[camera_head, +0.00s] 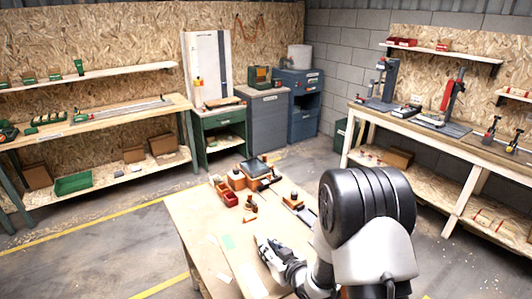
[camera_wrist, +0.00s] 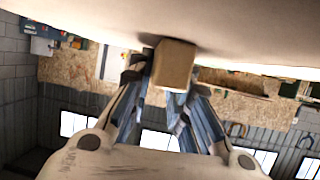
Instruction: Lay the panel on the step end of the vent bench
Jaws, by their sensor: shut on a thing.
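My gripper (camera_head: 262,244) is low over the near wooden bench (camera_head: 190,215), close to its front middle. In the wrist view my gripper (camera_wrist: 170,70) has its fingers closed on both sides of a tan block (camera_wrist: 175,64). The block lies against or just off a broad pale surface (camera_wrist: 240,35) across the top of that view. I cannot tell whether this surface is the panel or the bench top. A pale flat area (camera_head: 248,268) lies beside my gripper on the bench. I cannot tell whether the block is part of the panel. No step end is clearly visible.
A pale green patch (camera_head: 229,242) lies left of my gripper. A left workbench (camera_head: 100,122) and a right workbench (camera_head: 440,134) stand apart across open floor.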

